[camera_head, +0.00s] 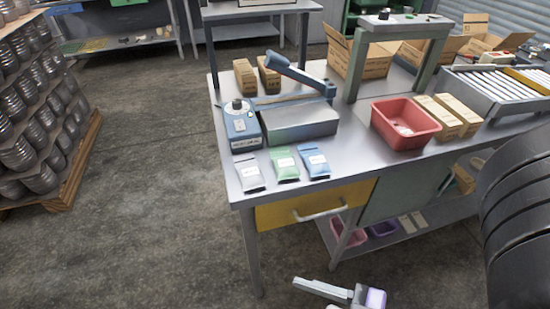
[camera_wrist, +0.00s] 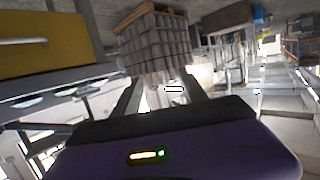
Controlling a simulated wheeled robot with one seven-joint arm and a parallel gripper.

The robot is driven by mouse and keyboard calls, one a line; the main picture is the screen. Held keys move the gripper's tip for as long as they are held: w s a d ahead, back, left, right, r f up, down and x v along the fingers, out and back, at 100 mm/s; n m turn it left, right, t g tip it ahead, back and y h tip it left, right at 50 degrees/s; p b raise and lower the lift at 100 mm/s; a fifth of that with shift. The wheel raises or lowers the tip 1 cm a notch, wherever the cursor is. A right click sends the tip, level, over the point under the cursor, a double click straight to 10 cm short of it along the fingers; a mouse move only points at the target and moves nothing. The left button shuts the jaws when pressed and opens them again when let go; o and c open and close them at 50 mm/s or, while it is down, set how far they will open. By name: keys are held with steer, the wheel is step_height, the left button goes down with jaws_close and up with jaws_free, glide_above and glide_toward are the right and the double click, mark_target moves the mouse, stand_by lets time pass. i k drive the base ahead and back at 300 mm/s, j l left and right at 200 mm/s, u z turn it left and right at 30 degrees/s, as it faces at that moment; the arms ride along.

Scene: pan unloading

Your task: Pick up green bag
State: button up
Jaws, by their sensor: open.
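The green bag (camera_head: 285,164) lies flat near the front edge of the workbench (camera_head: 345,165), with a white label on it. A grey bag (camera_head: 248,174) lies to its left and a blue bag (camera_head: 314,161) to its right, close beside it. My gripper (camera_head: 310,292) is at the bottom of the head view, in front of the bench and below its top, away from the bags. It is open and empty. The wrist view shows its fingers (camera_wrist: 163,92) apart; no bag shows there.
Behind the bags stand a blue boxy device (camera_head: 241,126) and a sealer with a raised arm (camera_head: 300,122). A red bin (camera_head: 404,124) and cardboard boxes stand to the right. A yellow drawer (camera_head: 300,209) is under the benchtop. The floor at left is clear up to a loaded pallet.

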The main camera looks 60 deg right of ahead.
mark_target(286, 167)
steer(key=i+j+z, duration=0.2)
steer(key=j, duration=0.25)
steer(key=j+z, duration=0.2)
steer(key=j, duration=0.3)
steer(key=i+j+z, duration=0.2)
steer(key=j, duration=0.3)
steer(key=k, duration=0.1)
